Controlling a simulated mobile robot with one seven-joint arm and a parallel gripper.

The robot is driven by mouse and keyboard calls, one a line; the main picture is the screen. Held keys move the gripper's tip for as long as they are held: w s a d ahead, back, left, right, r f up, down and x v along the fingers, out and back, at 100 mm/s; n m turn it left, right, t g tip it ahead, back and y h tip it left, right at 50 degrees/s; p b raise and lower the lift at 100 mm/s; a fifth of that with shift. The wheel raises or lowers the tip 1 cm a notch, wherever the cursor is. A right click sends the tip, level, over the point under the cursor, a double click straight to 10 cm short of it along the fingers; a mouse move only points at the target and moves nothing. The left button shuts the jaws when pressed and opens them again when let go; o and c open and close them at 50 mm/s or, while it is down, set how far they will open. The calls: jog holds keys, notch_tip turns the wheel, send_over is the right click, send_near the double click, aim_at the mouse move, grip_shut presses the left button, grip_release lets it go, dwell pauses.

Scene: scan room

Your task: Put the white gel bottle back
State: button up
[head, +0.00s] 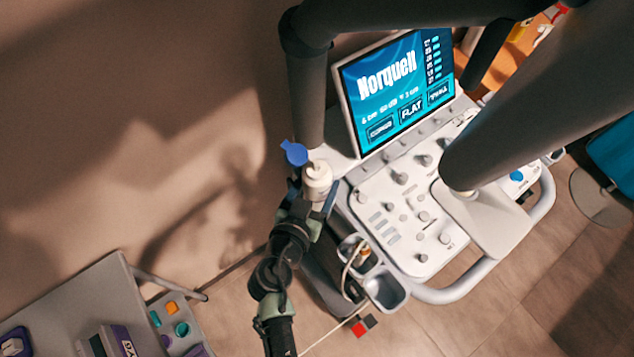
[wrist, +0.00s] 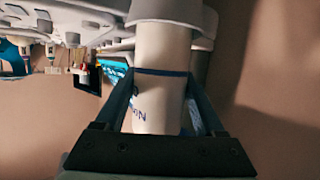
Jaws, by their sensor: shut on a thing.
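The white gel bottle (head: 317,176) is in my gripper at the left side of the scanner cart, its pale top facing the head camera. A blue cap-like piece (head: 294,153) shows beside its top. In the wrist view the bottle (wrist: 160,82) stands between the two fingers of my gripper (wrist: 160,105), with a blue band and dark lettering. The fingers are shut on it. Its far end meets a grey rounded rim (wrist: 180,14); I cannot tell whether it is inside or only in front of it.
Grey cup holders line the cart's left edge; one holds a cabled item and another (head: 386,291) looks empty. The lit screen (head: 395,85) stands right of the bottle, beside the control panel (head: 395,215). A grey table (head: 75,295) with small items is at lower left.

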jog(key=shift+f, duration=0.2)
jog(key=o, duration=0.8)
jog(key=shift+r, duration=0.1)
